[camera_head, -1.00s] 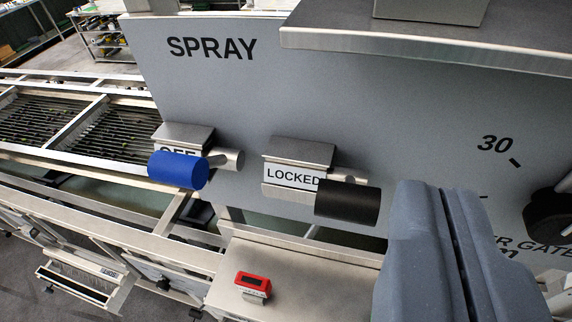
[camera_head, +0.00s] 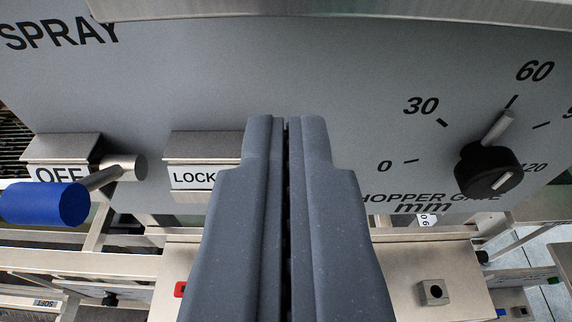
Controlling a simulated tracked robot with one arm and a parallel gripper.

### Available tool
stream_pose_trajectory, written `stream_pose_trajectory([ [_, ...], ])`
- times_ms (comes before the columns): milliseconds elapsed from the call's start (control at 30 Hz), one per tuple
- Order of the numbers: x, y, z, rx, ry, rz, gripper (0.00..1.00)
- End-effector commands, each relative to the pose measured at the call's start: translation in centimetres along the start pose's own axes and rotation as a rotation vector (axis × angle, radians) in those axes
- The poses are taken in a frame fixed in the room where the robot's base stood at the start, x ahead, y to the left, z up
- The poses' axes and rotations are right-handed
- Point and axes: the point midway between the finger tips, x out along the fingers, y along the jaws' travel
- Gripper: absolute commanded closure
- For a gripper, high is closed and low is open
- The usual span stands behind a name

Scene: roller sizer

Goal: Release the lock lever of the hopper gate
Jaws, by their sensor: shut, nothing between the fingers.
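My gripper (camera_head: 287,125) is shut and empty, its two grey fingers pressed together in front of the panel. The lock lever's label plate (camera_head: 192,178) shows "LOCK" at the left of my fingers, with the rest of the word covered. The black lever handle itself is hidden behind my gripper. The hopper gate dial (camera_head: 488,168) is a black knob at the right, on a scale marked 0, 30, 60 and up to 120. Its pale pointer is towards 60. I cannot tell whether my fingers touch the lever.
The blue spray lever (camera_head: 45,204) sticks out at the far left beside its "OFF" plate (camera_head: 60,173). A steel ledge (camera_head: 300,8) runs along the top of the grey panel (camera_head: 200,90). A steel box top (camera_head: 440,270) lies below the dial. The panel between ledge and labels is clear.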

Motion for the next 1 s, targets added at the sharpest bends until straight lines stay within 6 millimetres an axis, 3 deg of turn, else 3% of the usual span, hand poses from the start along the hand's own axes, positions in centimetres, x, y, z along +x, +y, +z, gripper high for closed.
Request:
stream_pose_trajectory([
  [400, 5.0, -0.1, -0.2, 0.000, 0.002, -0.002, 1.00],
  [1000, 4.3, 0.0, 2.1, -0.001, 0.001, 0.000, 1.00],
])
